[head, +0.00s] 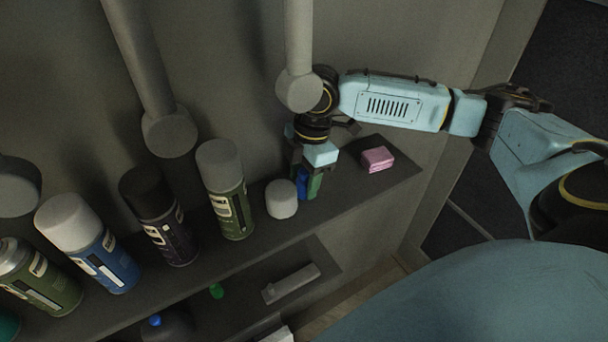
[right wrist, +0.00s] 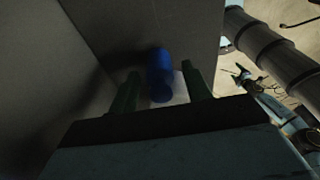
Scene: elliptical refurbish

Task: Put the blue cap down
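My right gripper (head: 308,186) is low over the right part of the upper shelf, its green fingers pointing down. The blue cap (head: 301,180) is at its fingers, partly hidden by them. In the right wrist view, the blue cap (right wrist: 160,76) is between the two green fingers (right wrist: 161,90), with a visible gap on each side, so the gripper looks open around it. I cannot tell from these views whether the cap's underside touches the shelf. My left gripper is not seen.
A white cap (head: 281,199) stands on the shelf (head: 270,235) just left of the gripper; a pink block (head: 378,159) lies to the right. Spray cans, including a green one (head: 226,190), stand farther left. Grey pipes (head: 298,50) hang above. A lower shelf holds a grey bar (head: 290,284).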

